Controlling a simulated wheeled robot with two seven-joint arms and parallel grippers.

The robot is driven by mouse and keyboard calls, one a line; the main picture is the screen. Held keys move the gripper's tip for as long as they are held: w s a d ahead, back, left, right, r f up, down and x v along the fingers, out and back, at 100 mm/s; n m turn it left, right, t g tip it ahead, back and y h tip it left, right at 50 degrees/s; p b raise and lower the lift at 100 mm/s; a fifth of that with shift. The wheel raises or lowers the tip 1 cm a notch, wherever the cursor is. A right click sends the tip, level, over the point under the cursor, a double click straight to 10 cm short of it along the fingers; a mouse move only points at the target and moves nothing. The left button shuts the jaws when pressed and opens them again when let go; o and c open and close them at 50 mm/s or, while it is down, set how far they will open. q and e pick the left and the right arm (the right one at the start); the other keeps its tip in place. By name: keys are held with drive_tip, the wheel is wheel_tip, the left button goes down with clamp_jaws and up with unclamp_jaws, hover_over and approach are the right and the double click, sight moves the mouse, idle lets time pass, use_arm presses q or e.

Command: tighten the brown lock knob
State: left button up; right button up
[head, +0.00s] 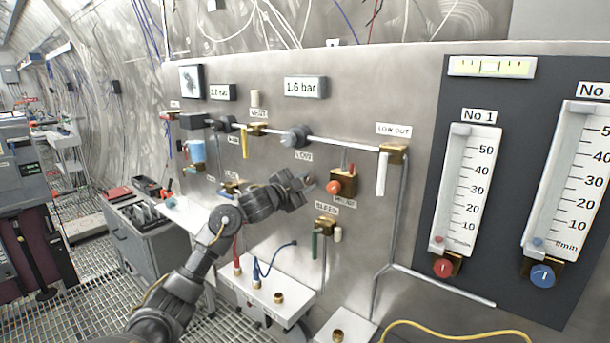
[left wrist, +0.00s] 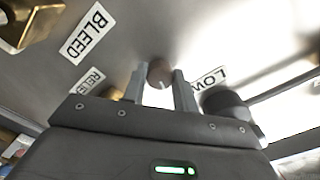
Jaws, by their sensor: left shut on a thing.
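The brown lock knob (left wrist: 159,74) is a small round knob on the steel panel. In the left wrist view it sits between the two fingertips of my left gripper (left wrist: 160,80), which is shut on it. In the head view my left gripper (head: 304,184) reaches the panel just left of a red-orange knob on a brass block (head: 335,187). The brown knob is mostly hidden by the fingers there. My right gripper is not in view.
A dark round regulator knob (left wrist: 227,104) is close to the right of my fingers in the wrist view. Brass fittings (left wrist: 28,22) stand to the left. A white box with brass ports (head: 265,290) stands below my forearm. Flow meters (head: 468,185) are at right.

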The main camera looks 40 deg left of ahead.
use_arm(q)
drive_tip(key=shift+r+n+p, duration=0.1)
drive_tip(key=shift+n+p, duration=0.75)
drive_tip(key=shift+n, duration=0.15)
drive_tip(key=shift+n+p, duration=0.55)
drive_tip(key=shift+n, duration=0.15)
drive_tip(key=o, duration=1)
drive_tip(key=shift+c, duration=0.2)
drive_tip(key=shift+s, duration=0.1)
